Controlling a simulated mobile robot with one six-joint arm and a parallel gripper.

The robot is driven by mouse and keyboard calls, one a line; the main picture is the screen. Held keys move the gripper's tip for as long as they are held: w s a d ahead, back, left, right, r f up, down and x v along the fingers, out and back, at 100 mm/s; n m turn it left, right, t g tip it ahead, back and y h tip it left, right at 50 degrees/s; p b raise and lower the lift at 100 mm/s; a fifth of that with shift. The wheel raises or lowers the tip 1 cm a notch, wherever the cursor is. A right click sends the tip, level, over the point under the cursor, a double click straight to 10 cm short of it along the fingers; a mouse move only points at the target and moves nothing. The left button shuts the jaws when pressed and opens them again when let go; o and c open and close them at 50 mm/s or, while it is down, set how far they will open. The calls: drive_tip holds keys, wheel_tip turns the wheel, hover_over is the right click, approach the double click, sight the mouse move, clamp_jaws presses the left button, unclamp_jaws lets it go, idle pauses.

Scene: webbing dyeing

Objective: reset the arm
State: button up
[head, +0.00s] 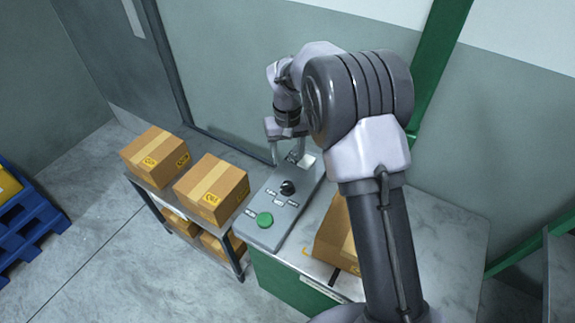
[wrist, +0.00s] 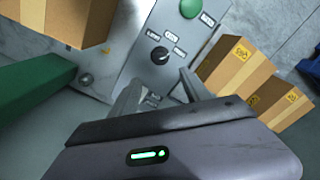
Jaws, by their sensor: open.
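My gripper (head: 288,152) is at the end of my bent arm, over the far end of a grey control panel (head: 262,235). Its fingers are apart and I see nothing between them. In the wrist view my gripper (wrist: 158,92) points at the panel, near a black rotary knob (wrist: 160,55) with small labels around it. The knob also shows in the head view (head: 288,187), with a green push button (head: 265,220) at the panel's near end. Whether a finger touches the panel, I cannot tell.
Cardboard boxes (head: 212,190) stand on a shelf left of the panel, with more below. Another box (head: 338,238) sits right of the panel, partly behind my arm. A green post (head: 440,65) rises by the wall. A blue pallet (head: 28,225) lies far left. Floor between is clear.

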wheel_tip(320, 180, up, 4)
drive_tip(key=shift+f+p, duration=0.25)
drive_tip(key=shift+p, duration=0.05)
drive_tip(key=s+d+r+m+t+y+b, duration=0.1)
drive_tip(key=s+d+r+m+t, duration=0.15)
drive_tip(key=s+r, duration=0.55)
drive_tip(key=s+d+r+m+t+b, duration=0.1)
drive_tip(key=s+d+r, duration=0.2)
drive_tip(key=s+r, duration=0.45)
drive_tip(key=s+d+m+t+y+b, duration=0.1)
drive_tip(key=s+m+t, duration=0.1)
drive_tip(key=s, duration=1.3)
drive_tip(key=shift+s+d+f+m, duration=0.3)
drive_tip(key=shift+d+f+m, duration=0.15)
drive_tip(key=shift+m, duration=0.1)
